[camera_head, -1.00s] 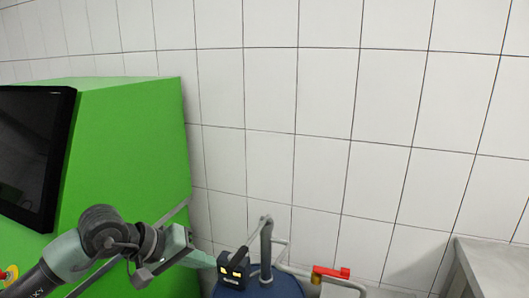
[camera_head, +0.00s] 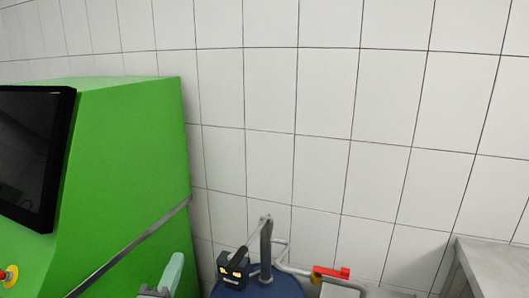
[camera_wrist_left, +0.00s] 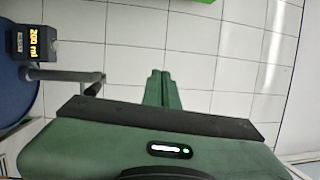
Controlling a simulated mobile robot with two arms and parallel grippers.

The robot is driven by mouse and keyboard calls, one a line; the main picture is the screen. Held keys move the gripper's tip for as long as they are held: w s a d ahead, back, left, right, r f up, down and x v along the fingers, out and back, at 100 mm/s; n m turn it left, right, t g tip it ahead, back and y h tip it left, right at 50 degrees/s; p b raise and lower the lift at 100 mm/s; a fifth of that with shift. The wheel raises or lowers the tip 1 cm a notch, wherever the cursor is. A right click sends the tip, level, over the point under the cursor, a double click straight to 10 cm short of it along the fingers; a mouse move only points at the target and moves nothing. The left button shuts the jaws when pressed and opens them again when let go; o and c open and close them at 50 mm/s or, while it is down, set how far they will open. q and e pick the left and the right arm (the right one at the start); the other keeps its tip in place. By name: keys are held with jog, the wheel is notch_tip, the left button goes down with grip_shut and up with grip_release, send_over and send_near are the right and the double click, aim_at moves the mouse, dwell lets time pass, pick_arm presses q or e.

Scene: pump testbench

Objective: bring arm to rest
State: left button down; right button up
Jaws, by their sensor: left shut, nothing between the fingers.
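My left gripper (camera_head: 176,262) shows at the bottom edge of the head view, in front of the green cabinet's lower right side. Only its pale green fingers and a bit of its grey body are in the picture; the rest of the arm is out of view. In the left wrist view, the two green fingers (camera_wrist_left: 160,78) lie together, shut, with nothing between them. They point over the tiled surface, apart from any object. My right gripper is in neither view.
A green cabinet (camera_head: 125,150) with a black screen (camera_head: 35,155) and a red knob (camera_head: 9,274) stands left. A blue drum (camera_head: 275,288) with a grey pipe, a black display box (camera_head: 232,268) and a red valve handle (camera_head: 331,273) stands right of the gripper. A grey table (camera_head: 495,268) is far right.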

pick_arm(q)
jog(key=s+a+f+n+g+y, duration=0.15)
jog(key=s+f+n+g, duration=0.3)
jog(key=f, duration=0.45)
jog(key=s+a+f+n+g+y, duration=0.1)
jog(key=s+a+f+n+g, duration=0.25)
jog(key=s+f+n, duration=0.35)
jog(key=s+d+f+n+g+h, duration=0.25)
jog(key=s+f+n+g, duration=0.45)
jog(key=s+f, duration=0.7)
notch_tip(320, 180, down, 24)
jog(key=s+m+g, duration=0.2)
jog(key=s, duration=0.1)
jog(key=s+a+f+g+y, duration=0.1)
jog(key=s+a+f, duration=0.1)
jog(key=s+f, duration=1.4)
jog(key=shift+s+a+g, duration=0.3)
jog(key=shift+s+a, duration=0.05)
jog(key=shift+s, duration=0.05)
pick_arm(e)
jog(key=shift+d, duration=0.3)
